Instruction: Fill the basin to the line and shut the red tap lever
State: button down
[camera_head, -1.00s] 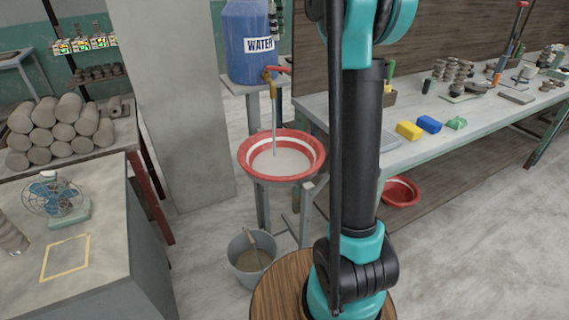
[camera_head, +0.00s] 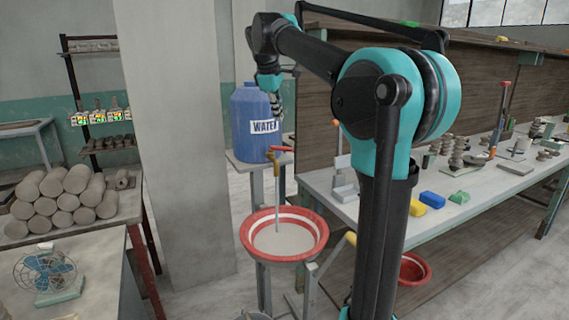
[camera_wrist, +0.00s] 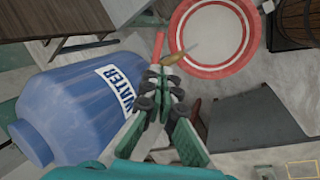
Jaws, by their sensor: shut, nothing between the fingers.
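The blue water jug (camera_head: 246,105) stands on a small raised stand. Its brass tap (camera_head: 272,158) has a red lever (camera_head: 282,149) pointing sideways to the right. A thin stream runs from the tap into the red basin (camera_head: 323,236). The basin holds pale water, with a white ring showing around its inner wall. My gripper (camera_head: 277,108) is beside the jug's right side, above the tap, shut and empty. In the wrist view, the fingertips (camera_wrist: 163,75) point toward the red lever (camera_wrist: 158,47) and tap (camera_wrist: 172,57); contact cannot be told. The basin (camera_wrist: 176,50) lies beyond.
A workbench (camera_head: 395,232) with tools, sponges and clay pieces stands at the right, below a wooden panel. A grey pillar (camera_head: 180,150) stands left of the jug. Clay rolls (camera_head: 62,200) lie on the left table. A second red basin (camera_head: 414,268) is under the bench.

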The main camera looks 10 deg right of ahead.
aim_at(287, 148)
jog(key=shift+t+h, duration=0.3)
jog(key=shift+t, duration=0.6)
jog(key=x, duration=0.4)
jog(key=s+f+x, duration=0.1)
jog(key=x, duration=0.3)
jog(key=s+x, duration=0.1)
jog(key=x, duration=0.3)
jog(key=shift+w+a+f, duration=0.1)
jog(key=shift+a+f, duration=0.15)
jog(key=shift+w+d+n+y, duration=0.35)
jog(key=shift+n+y, duration=0.05)
jog(key=shift+n, duration=0.6)
jog(key=shift+w+d+n+t+y, duration=0.3)
jog(key=shift+n+y, duration=0.2)
jog(key=shift+n, duration=0.2)
jog(key=shift+w+d+n+y, duration=0.2)
jog(key=shift+w+n+y, duration=0.2)
jog(key=shift+w+n, duration=0.35)
jog(key=shift+w+d+n+y, duration=0.2)
jog(key=shift+w+n+y, duration=0.2)
jog(key=shift+w+n, duration=0.35)
jog(key=shift+a, duration=0.1)
